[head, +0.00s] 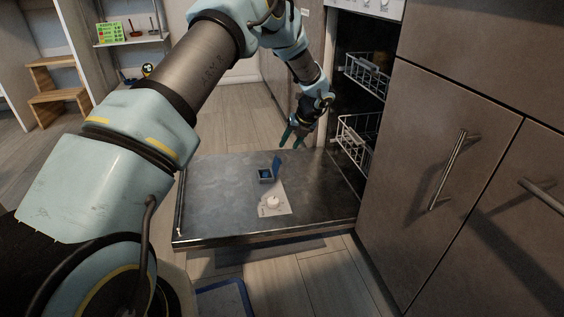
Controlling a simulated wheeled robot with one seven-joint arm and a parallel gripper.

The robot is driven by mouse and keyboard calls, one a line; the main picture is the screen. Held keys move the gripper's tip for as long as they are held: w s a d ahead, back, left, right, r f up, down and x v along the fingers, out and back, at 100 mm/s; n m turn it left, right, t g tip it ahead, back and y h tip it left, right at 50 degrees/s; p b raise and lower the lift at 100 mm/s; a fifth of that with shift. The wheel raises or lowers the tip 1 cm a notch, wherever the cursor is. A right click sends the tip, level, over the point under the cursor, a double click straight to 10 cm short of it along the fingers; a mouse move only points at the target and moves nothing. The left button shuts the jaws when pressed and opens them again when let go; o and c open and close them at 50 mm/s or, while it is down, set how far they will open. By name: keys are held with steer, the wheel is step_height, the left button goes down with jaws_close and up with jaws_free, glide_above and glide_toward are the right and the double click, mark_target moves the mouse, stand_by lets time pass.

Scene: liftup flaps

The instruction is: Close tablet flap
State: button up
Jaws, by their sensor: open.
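A small blue box (265,175) stands on the lowered dishwasher door (215,200), with its blue lid flap (277,164) raised upright on the right side. A white round tablet (273,201) lies on a pale paper card (274,211) just in front of the box. My gripper (291,142) is open with dark green fingers, above and behind the box, slightly to its right. It looks apart from the flap and holds nothing visible. The inside of the box is too small to make out.
The open dishwasher with wire racks (356,140) stands to the right of my gripper. Brown cabinet fronts with bar handles (448,170) fill the right side. A wooden step stool (57,92) is far left. Much of the lowered door is bare.

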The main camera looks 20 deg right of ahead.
mark_target(280, 160)
steer(key=b+x, duration=0.3)
steer(key=x, duration=0.5)
steer(key=shift+f, duration=0.3)
steer(key=shift+c, duration=0.4)
jaws_close()
